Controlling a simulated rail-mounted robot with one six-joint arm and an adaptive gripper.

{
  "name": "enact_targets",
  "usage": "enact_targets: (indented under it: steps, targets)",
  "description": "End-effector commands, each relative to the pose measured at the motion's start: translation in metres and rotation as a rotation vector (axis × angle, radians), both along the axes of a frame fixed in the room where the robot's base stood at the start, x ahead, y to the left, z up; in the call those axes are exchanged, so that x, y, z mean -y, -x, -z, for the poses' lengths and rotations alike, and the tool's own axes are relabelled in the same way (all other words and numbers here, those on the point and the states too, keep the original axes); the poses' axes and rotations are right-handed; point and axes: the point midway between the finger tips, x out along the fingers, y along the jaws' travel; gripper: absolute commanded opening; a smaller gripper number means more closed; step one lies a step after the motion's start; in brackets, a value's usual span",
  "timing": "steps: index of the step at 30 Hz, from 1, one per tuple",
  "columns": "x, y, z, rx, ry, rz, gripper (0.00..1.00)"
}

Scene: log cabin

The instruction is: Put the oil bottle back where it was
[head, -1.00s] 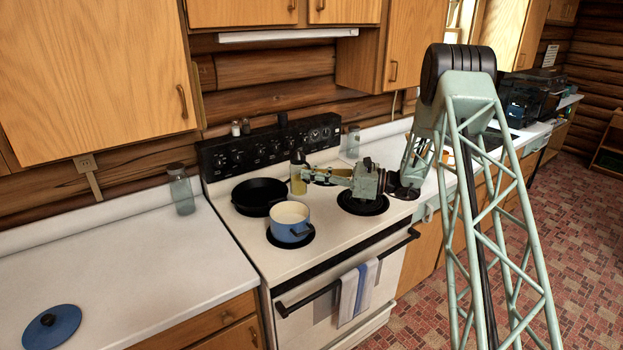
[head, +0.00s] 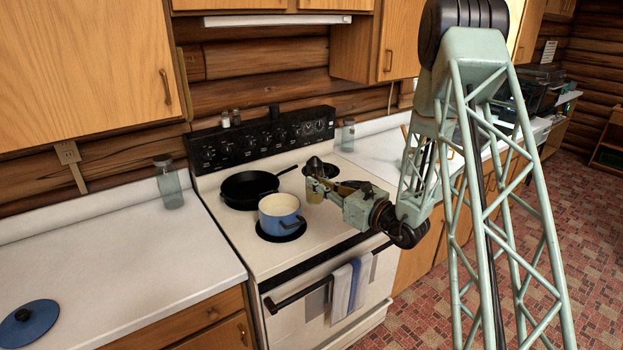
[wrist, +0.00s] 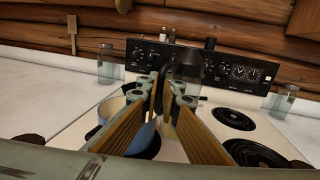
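The oil bottle (head: 314,165) has a dark top and a yellowish lower part. My gripper (head: 316,186) is shut on it and holds it roughly upright over the stove, just right of the blue pot. In the wrist view the bottle (wrist: 187,67) stands between the fingers (wrist: 168,98), which partly hide it. A gap between the bottle's base and the stovetop cannot be made out.
The stove (head: 240,235) carries a black skillet (head: 247,188) at back left and the open blue pot (head: 281,217) in front of it. Burners on the right (wrist: 235,119) are bare. Glass jars stand on both counters. A blue lid (head: 28,322) lies on the left counter.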

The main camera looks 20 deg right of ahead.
Motion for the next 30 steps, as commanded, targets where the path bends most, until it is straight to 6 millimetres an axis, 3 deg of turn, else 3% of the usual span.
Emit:
enact_targets:
  steps: [3,12,30]
  targets:
    - [0.004,0.020,0.015,-0.004,-0.002,0.072,0.00]
    - [0.017,0.055,0.032,0.000,-0.001,0.196,0.00]
    - [0.020,0.062,0.034,0.002,0.000,0.220,0.00]
